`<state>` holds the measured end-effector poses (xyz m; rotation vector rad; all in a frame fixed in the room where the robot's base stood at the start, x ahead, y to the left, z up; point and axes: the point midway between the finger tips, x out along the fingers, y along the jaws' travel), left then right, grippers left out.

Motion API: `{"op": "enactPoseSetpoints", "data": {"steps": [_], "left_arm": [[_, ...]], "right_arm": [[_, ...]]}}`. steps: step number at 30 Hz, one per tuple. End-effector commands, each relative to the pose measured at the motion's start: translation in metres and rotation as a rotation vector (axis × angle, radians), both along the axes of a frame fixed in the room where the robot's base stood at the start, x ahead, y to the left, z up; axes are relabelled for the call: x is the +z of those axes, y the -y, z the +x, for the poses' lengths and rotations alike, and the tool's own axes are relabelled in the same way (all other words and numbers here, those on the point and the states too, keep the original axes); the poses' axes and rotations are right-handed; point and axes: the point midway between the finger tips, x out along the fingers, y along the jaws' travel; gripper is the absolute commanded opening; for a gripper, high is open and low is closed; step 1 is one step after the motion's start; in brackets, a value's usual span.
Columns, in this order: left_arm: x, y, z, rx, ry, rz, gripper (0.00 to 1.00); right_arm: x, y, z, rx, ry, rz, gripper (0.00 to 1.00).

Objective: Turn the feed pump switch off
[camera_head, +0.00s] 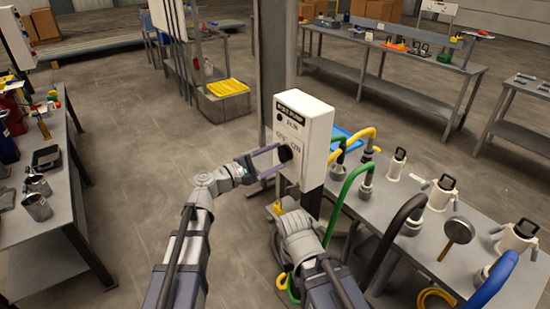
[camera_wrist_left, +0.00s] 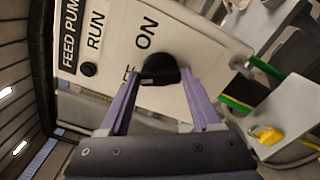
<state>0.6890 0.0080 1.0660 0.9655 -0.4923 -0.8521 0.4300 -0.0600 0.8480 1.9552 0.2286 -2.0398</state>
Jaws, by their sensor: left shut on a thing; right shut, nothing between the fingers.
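The feed pump switch box (camera_head: 310,132) is a white box on a grey post, lettered FEED PUMP, RUN, OFF and ON. Its black knob (camera_head: 285,153) is on the front face; it also shows in the left wrist view (camera_wrist_left: 161,68). My left gripper (camera_head: 277,157) is shut on the knob, with one purple finger on each side. In the left wrist view, ON is clear and OFF is partly hidden by the knob and a finger. I cannot tell which word the knob points at. Only links of my right arm show at the bottom; its gripper is hidden.
A table (camera_head: 455,255) with pump fittings and coloured hoses stands right of the box. A green hose (camera_head: 345,195) runs close to the box and my right arm. A bench (camera_head: 60,205) with metal cups is at the left. The floor between is clear.

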Motion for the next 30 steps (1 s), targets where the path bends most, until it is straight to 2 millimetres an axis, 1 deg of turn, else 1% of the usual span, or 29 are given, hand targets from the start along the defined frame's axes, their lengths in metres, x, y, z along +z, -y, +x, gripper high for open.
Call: {"op": "enactPoseSetpoints", "data": {"steps": [6,12,19,30], "left_arm": [[-0.0003,-0.0005,0.0000,0.000,-0.114,-0.081,0.09],[-0.0002,-0.0005,0.0000,0.000,-0.182,-0.131,0.09],[-0.0002,-0.0005,0.0000,0.000,-0.219,-0.156,0.09],[-0.0003,-0.0005,-0.0002,0.000,-0.226,-0.162,0.09]], "right_arm": [[0.0001,0.0000,0.0000,0.000,0.000,0.000,0.00],[0.0002,0.0000,0.0000,0.000,0.000,0.000,0.00],[0.0002,0.0000,0.0000,0.000,0.000,0.000,0.00],[0.0002,0.0000,0.0000,0.000,0.000,0.000,0.00]]}}
